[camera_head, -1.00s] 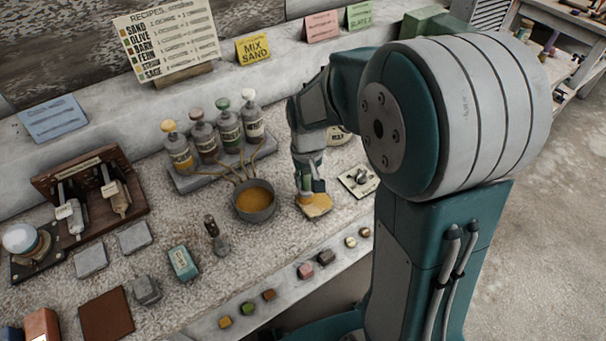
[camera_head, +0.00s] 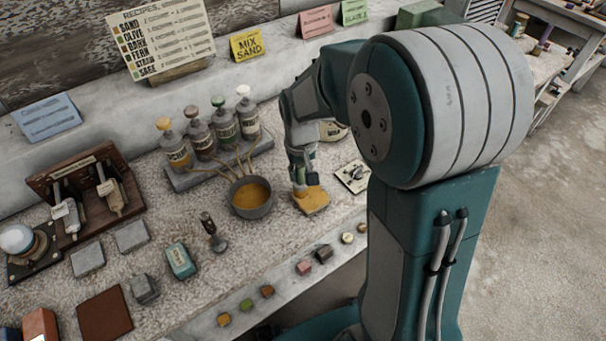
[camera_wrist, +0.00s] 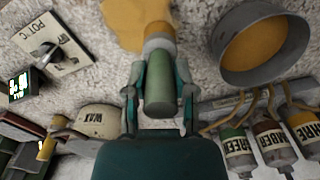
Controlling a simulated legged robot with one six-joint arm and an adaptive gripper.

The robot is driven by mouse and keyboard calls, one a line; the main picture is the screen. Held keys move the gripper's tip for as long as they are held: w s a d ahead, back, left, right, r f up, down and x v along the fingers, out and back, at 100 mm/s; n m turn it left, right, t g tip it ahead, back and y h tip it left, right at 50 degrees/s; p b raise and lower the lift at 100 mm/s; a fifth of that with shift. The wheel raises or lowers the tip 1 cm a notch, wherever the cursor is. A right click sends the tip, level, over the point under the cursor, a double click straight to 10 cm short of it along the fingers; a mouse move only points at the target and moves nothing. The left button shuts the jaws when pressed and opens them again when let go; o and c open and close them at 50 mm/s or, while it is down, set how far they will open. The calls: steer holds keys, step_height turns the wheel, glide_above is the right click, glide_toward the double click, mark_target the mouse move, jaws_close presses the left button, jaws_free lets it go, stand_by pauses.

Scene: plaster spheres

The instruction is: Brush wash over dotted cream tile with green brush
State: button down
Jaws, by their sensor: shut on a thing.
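My gripper (camera_head: 303,178) is shut on the green brush, whose green handle (camera_wrist: 160,86) stands between the fingers in the wrist view. The brush's pale collar and ochre-coloured head point down at the tile (camera_head: 314,204), at its far left part in the head view. The tile's visible face is mostly ochre; it also shows in the wrist view (camera_wrist: 118,22). No dots can be made out. The grey bowl of ochre wash (camera_head: 250,208) stands left of the tile and also shows in the wrist view (camera_wrist: 222,62).
Several labelled bottles (camera_head: 203,141) stand on a grey tray behind the bowl, with thin tubes reaching to it. A dial plate (camera_head: 352,176) lies right of the tile. A small stamp-like tool (camera_head: 213,236) stands left of the bowl. Small coloured blocks line the front edge.

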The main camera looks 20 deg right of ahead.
steer(key=shift+w+a, duration=0.15)
steer(key=shift+w, duration=0.4)
steer(key=shift+s+r, duration=0.1)
steer(key=shift+s+d+r, duration=0.3)
steer(key=shift+s+r, duration=0.35)
steer(key=shift+s, duration=0.15)
steer(key=shift+f, duration=0.8)
steer(key=shift+s, duration=0.15)
steer(key=shift+s+d+r, duration=0.1)
steer(key=shift+s+d, duration=0.05)
steer(key=shift+s, duration=0.2)
steer(key=shift+s+d, duration=0.1)
steer(key=shift+s, duration=0.3)
